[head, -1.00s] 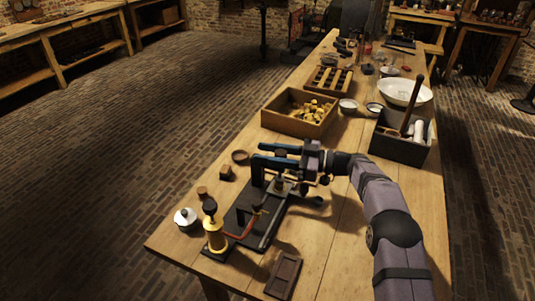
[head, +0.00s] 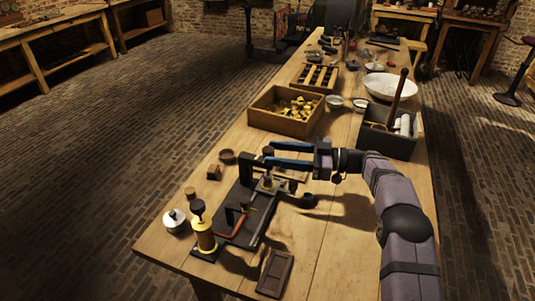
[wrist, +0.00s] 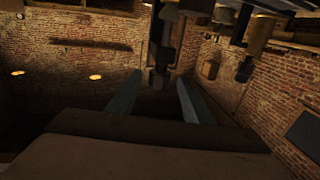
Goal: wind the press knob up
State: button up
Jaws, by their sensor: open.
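The press (head: 240,215) is a dark frame on a long base at the near left of the bench, with an upright (head: 247,168) at its far end. A small metal part (head: 268,182) sits beside the upright; I cannot tell whether it is the press knob. My gripper (head: 270,154) reaches in from the right, above the far end of the press. Its two blue fingers are open and apart, with nothing visibly held. In the wrist view a dark, knob-ended part (wrist: 159,70) appears between the fingers (wrist: 160,100), seemingly upside down; contact cannot be told.
A brass column with a black top (head: 205,235) stands at the press's near end, beside a white lidded jar (head: 175,220). A brown tray (head: 275,273) lies in front. A wooden box (head: 252,112) and a dark bin (head: 375,140) stand behind.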

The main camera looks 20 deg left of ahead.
jog(key=shift+d, duration=0.3)
jog(key=shift+r, duration=0.1)
